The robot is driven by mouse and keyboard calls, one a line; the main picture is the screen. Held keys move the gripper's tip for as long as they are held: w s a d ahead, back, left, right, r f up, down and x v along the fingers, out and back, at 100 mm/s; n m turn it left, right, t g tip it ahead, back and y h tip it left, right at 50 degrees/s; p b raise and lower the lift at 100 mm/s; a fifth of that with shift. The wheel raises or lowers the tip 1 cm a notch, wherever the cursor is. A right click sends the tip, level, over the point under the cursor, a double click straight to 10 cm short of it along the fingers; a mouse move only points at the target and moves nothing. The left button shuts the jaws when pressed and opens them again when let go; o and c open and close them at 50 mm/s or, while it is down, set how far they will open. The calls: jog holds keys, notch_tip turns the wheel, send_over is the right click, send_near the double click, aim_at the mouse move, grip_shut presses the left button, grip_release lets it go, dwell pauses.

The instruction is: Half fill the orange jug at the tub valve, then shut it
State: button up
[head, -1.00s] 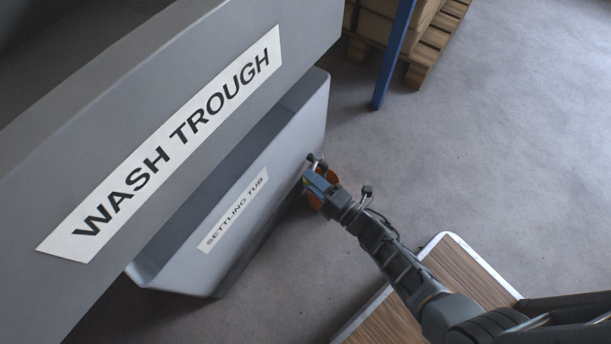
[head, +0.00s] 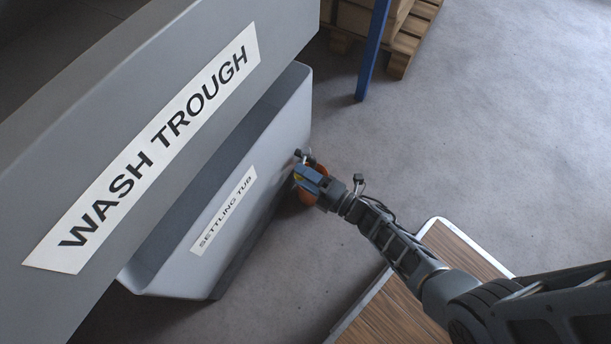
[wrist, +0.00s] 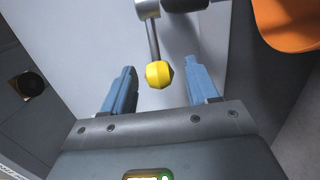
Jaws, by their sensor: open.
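The grey settling tub (head: 280,130) stands low under the wash trough. At its right end is the dark valve (head: 303,156), partly covered by my gripper (head: 306,180) in the head view. In the wrist view the valve's lever (wrist: 153,38) ends in a yellow knob (wrist: 159,74). The knob lies between the two blue fingers of my open gripper (wrist: 162,80), with gaps on both sides. The orange jug (head: 310,198) is partly hidden under my gripper; its edge also shows at the upper right of the wrist view (wrist: 285,28). Its fill is not visible.
The wash trough (head: 85,160) overhangs the tub. A wood-topped surface with a pale rim (head: 465,250) lies below my arm. A blue post (head: 372,55) and a loaded pallet (head: 402,58) stand at the back. The floor to the right is clear.

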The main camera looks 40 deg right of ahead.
jog(key=s+d+p, duration=0.1)
jog(key=s, duration=0.6)
jog(key=shift+s+d, duration=0.2)
jog(key=shift+s, duration=0.15)
jog(key=shift+s, duration=0.1)
